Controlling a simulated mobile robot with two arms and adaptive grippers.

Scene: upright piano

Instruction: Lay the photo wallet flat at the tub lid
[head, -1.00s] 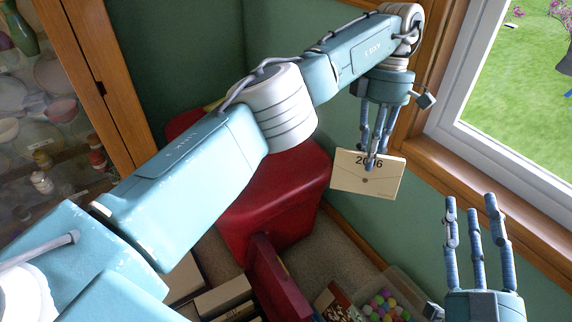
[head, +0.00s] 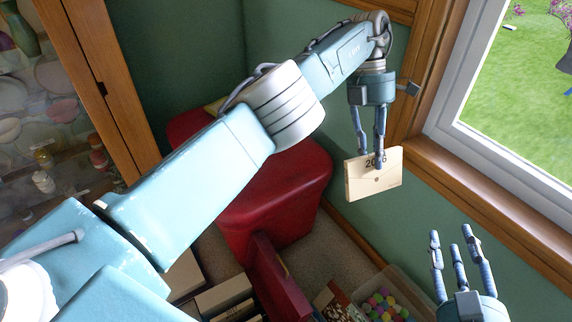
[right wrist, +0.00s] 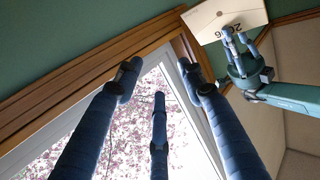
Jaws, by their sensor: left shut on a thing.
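The photo wallet (head: 374,184) is a flat cream envelope marked 2016 with a small round clasp. My left gripper (head: 370,163) is shut on its upper edge, and the wallet hangs upright in the air, to the right of the red tub. The wallet also shows at the top of the right wrist view (right wrist: 222,14). The red tub lid (head: 285,178) is a broad, smooth top in the corner, partly hidden behind my left arm. My right gripper (head: 452,243) is open and empty at lower right, apart from the wallet.
A clear bin of coloured balls (head: 384,302) stands on the floor below the wallet. Books and boxes (head: 224,297) lie at the bottom. A wooden window frame (head: 470,175) is at right and a glass cabinet (head: 50,120) at left.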

